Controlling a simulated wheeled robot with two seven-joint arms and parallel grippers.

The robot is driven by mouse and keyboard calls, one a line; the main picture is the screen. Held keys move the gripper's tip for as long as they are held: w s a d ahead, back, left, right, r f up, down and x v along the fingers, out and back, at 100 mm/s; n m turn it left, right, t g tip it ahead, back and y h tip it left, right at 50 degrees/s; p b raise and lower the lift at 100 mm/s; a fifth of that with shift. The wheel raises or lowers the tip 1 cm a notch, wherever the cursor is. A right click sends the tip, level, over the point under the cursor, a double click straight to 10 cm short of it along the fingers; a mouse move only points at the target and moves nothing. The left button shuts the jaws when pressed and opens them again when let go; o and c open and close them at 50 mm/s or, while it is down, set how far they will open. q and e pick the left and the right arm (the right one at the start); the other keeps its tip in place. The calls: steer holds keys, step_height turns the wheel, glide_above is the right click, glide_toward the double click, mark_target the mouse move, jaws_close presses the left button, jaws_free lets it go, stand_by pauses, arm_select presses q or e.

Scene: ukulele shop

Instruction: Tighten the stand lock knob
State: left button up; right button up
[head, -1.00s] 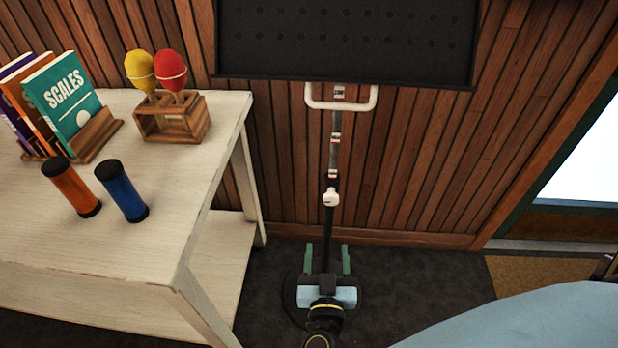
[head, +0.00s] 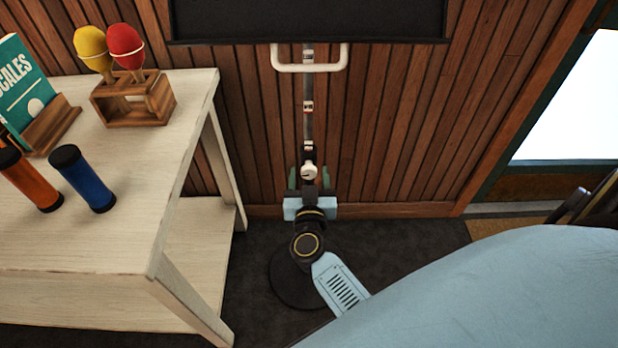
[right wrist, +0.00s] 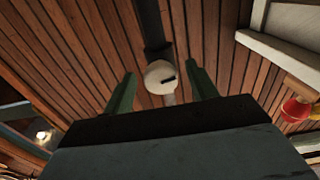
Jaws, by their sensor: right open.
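The stand lock knob (head: 309,172) is a small cream-white knob on the dark upright pole of the stand (head: 308,125). In the right wrist view the knob (right wrist: 160,75) shows round and pale with a dark mark, between the two green fingers. My right gripper (head: 308,178) is open, with a finger on either side of the knob in the head view. In the right wrist view the open gripper (right wrist: 160,88) has clear gaps to the knob on both sides; I cannot tell the depth left. My left gripper is out of view.
A wood-slat wall (head: 400,130) stands behind.

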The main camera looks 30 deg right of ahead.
steer(key=c, duration=1)
